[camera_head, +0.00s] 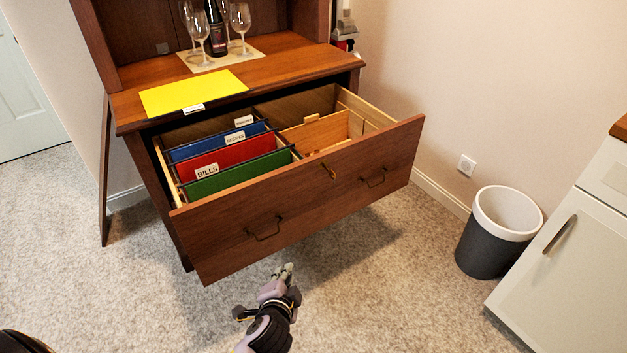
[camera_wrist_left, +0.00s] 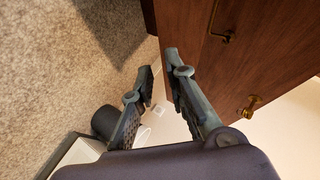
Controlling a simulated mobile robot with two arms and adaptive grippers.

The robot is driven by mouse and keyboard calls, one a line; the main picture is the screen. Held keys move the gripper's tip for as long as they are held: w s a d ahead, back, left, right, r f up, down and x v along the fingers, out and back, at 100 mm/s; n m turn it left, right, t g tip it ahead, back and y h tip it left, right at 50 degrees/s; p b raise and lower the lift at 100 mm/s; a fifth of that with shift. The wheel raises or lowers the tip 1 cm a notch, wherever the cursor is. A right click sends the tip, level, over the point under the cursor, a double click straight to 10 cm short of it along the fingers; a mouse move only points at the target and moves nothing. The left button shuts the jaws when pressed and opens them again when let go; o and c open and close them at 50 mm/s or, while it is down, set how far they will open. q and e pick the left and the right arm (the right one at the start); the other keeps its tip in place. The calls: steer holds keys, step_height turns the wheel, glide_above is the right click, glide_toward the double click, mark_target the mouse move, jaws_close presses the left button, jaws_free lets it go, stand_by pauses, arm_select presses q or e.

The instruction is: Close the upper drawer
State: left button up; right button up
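The upper drawer (camera_head: 300,205) of the brown wooden hutch is pulled far out. Its front has two dark wire handles and a brass key or lock piece in the middle. Inside are labelled hanging folders in blue, red and green, and a light wood box. My left gripper (camera_head: 285,272) is in front of the drawer, near its lower front edge, with its fingers apart and nothing between them. In the left wrist view the gripper (camera_wrist_left: 161,66) is beside the drawer front (camera_wrist_left: 270,50); contact cannot be told. My right gripper is not in view.
A yellow folder (camera_head: 192,93), wine glasses (camera_head: 201,33) and a dark bottle (camera_head: 216,32) stand or lie on the hutch top. A grey bin with a white rim (camera_head: 498,235) and a pale cabinet (camera_head: 575,255) are at the right. Carpet in front is clear.

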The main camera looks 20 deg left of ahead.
arm_select(q)
steer(key=w+d+r+m+t, duration=0.1)
steer(key=w+r+m+t, duration=0.1)
steer(key=r, duration=0.3)
steer(key=w+d+r+m+t, duration=0.2)
steer(key=w+r+m, duration=0.1)
steer(key=r, duration=0.2)
steer(key=w+d+r+m+t+h, duration=0.1)
steer(key=w+r+m+t, duration=0.1)
steer(key=w+r, duration=0.1)
steer(key=shift+d+r+b, duration=0.25)
steer(key=shift+r+b, duration=0.05)
steer(key=shift+r, duration=0.6)
jaws_close()
glide_toward(317, 166)
steer(key=w+d, duration=0.2)
steer(key=d, duration=0.1)
steer(key=w+a, duration=0.3)
steer(key=shift+a+f, duration=0.1)
steer(key=shift+a, duration=0.05)
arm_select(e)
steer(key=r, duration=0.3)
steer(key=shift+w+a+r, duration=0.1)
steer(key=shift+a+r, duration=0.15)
arm_select(q)
steer(key=shift+a, duration=0.15)
